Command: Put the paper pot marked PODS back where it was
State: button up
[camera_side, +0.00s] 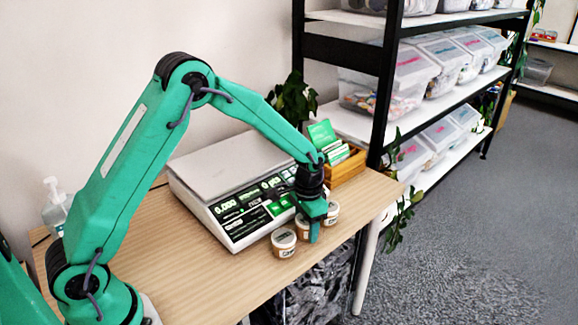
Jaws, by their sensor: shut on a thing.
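Several small paper pots with pale lids and brown sides stand close together near the front edge of the wooden table, in front of the scale. One pot (283,244) is at the front left, with dark lettering too small to read surely. Another pot (302,229) is just behind it, partly hidden by my gripper (314,228). A third pot (333,213) is to the right of the gripper. My gripper points down among them and is shut on a pot, seemingly the middle one. I cannot tell which pot is marked PODS, nor whether the held pot touches the table.
A grey-topped scale (232,167) stands right behind the pots. A wooden box (346,169) with green packets is at the table's back right. A pump bottle (55,205) is at the left. The table's front (200,290) is bare. A shelf rack with clear bins stands beyond.

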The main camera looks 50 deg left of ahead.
jog(key=shift+f, duration=0.25)
jog(key=o, duration=1.2)
jog(key=shift+c, duration=0.2)
notch_tip(320, 180, up, 11)
jog(key=shift+r, duration=0.6)
